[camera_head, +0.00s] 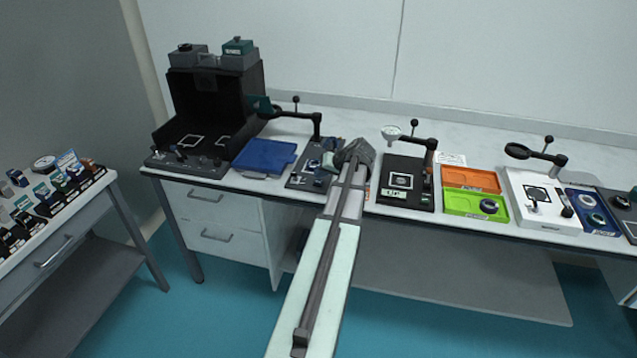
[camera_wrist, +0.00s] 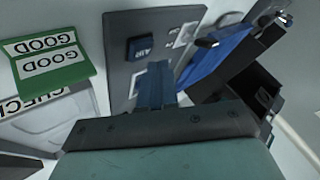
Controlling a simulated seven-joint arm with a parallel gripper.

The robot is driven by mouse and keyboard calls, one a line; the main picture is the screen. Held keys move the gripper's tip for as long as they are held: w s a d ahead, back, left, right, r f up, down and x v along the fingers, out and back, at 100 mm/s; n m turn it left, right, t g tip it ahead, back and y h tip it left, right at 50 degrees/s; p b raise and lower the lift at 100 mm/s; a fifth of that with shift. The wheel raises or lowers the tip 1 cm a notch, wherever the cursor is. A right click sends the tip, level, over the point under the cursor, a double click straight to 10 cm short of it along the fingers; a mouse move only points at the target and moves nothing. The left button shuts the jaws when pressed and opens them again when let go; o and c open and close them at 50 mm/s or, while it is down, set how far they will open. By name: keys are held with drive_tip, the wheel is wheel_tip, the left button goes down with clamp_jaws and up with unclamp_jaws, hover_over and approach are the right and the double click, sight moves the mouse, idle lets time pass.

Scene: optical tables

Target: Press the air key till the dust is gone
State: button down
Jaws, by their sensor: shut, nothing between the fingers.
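The air key is a dark blue square button marked AIR (camera_wrist: 141,47) on a dark grey panel (camera_wrist: 117,22) in the wrist view. My gripper (camera_wrist: 156,72) is shut and empty, its blue-grey fingers together over the panel, with their tips just short of the key in the picture. I cannot tell whether they touch it. In the head view my gripper (camera_head: 329,164) is over the right part of the dark station (camera_head: 297,181), and my arm hides part of it. Dust cannot be made out in either view.
A blue tray (camera_head: 264,156) and black-walled booth (camera_head: 215,105) stand left of the station. A magnifier arm (camera_head: 318,124) rises behind it. A black plate (camera_head: 394,203) is to the right. A green GOOD tray (camera_wrist: 52,76) shows at left in the wrist view.

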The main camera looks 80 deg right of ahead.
sight(321, 183)
drive_tip(key=shift+r, duration=0.15)
drive_tip(key=shift+r, duration=2.35)
